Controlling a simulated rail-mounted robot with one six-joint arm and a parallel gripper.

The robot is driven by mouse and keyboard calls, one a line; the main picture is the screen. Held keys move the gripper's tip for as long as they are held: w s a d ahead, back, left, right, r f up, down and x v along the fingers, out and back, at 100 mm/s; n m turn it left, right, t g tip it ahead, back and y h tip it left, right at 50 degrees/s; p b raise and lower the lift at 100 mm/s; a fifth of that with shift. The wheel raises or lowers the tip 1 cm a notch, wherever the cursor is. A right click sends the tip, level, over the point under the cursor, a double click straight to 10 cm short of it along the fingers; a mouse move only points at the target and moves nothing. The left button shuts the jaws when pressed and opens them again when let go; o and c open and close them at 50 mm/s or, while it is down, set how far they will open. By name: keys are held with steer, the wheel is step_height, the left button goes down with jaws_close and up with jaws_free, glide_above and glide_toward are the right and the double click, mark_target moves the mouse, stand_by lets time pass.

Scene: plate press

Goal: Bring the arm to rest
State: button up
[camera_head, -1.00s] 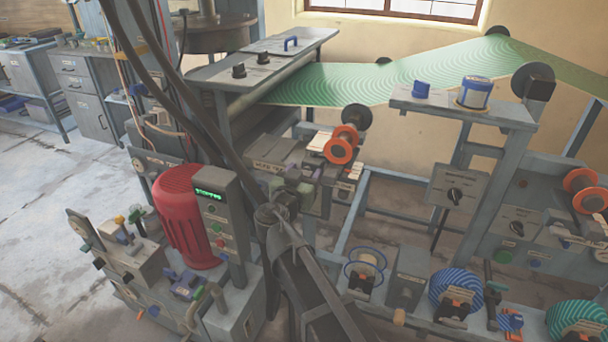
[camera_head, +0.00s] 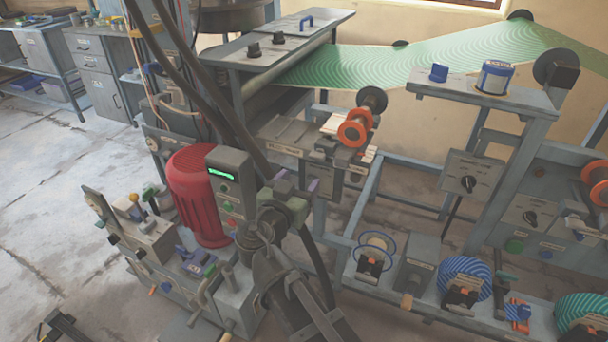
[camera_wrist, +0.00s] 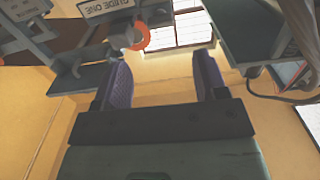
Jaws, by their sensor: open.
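My gripper (camera_head: 298,181) is in the middle of the head view, at the end of my dark arm, with a green-grey body and purple fingers. In the wrist view my gripper (camera_wrist: 162,75) has its two purple fingers wide apart, with nothing between them. In the head view it appears in front of the press frame, right of the red motor (camera_head: 197,195). Whether it touches anything there is hard to tell. A dark cable hangs along the arm.
An orange-flanged spool (camera_head: 354,128) sits on the frame behind my gripper. A green patterned web (camera_head: 400,75) runs from the press rollers to the right. Blue (camera_head: 465,279) and teal (camera_head: 588,318) rolls stand at lower right. Open floor (camera_head: 50,185) lies at left.

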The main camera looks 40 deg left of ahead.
stand_by(0.3)
steer(key=w+d+f+n+g+h, duration=0.2)
steer(key=d+f+g+h, duration=0.25)
steer(key=d+f, duration=0.4)
steer(key=w+d+f+n+g+h, duration=0.25)
steer(key=d+f+g, duration=0.25)
steer(key=d, duration=0.6)
steer(key=w+d+f+m+g+y, duration=0.1)
steer(key=d+f+m+g, duration=0.2)
steer(key=d, duration=1.3)
steer(key=w+d+f+m+g+y, duration=0.1)
steer(key=d+m+g, duration=0.35)
steer(key=d, duration=1.15)
step_height(320, 180, up, 21)
steer(key=d+p, duration=0.1)
steer(key=p, duration=2)
steer(key=shift+w+d+r, duration=0.15)
steer(key=shift+w+d, duration=0.1)
steer(key=shift+d, duration=0.15)
